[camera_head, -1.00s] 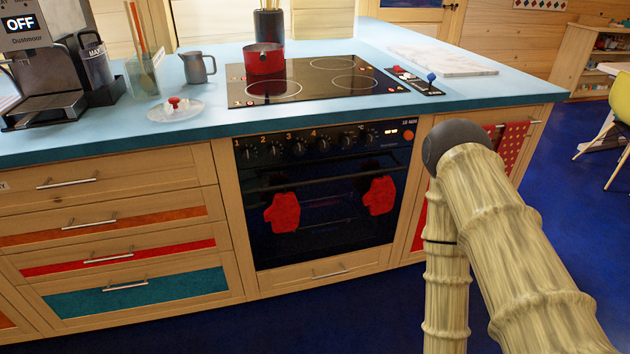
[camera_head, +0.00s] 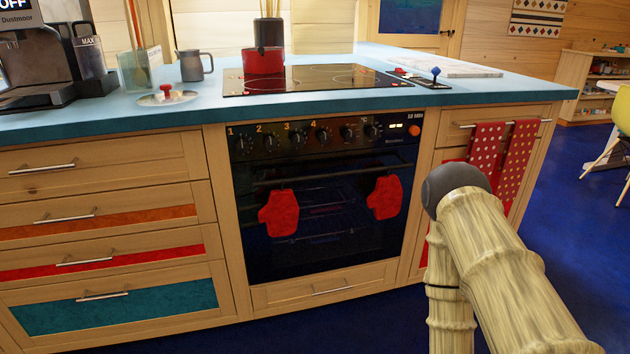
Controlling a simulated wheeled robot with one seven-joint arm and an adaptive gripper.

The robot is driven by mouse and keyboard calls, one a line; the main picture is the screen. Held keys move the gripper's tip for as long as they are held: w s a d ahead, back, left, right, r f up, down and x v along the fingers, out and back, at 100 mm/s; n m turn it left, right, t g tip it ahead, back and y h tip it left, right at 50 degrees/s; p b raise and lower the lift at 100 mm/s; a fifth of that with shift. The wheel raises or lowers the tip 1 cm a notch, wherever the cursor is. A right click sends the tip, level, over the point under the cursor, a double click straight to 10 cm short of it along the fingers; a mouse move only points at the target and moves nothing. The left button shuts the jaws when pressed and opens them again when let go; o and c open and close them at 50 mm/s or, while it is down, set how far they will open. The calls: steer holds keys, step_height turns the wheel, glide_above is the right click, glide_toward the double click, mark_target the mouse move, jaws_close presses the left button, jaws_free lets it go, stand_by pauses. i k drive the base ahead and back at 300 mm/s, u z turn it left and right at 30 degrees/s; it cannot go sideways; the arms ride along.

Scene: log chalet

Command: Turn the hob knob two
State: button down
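The oven front has a black control panel (camera_head: 392,143) with a row of several dark knobs, numbered 1 to 4 from the left. The black glass hob (camera_head: 320,80) lies in the worktop above. My gripper is not in view. Only my arm's pale, ringed links and a dark round joint show at the lower right, in front of the cabinet right of the oven.
A red pot (camera_head: 263,60) stands on the hob. Red oven mitts (camera_head: 279,213) hang at the oven handle (camera_head: 320,176). Red dotted towels (camera_head: 516,160) hang right of the oven. A grey jug (camera_head: 194,65) and a plate (camera_head: 167,98) stand left of the hob. The floor before the oven looks clear.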

mark_target(270, 143)
steer(key=u, duration=2.05)
steer(key=i, duration=0.6)
steer(key=z, duration=2.15)
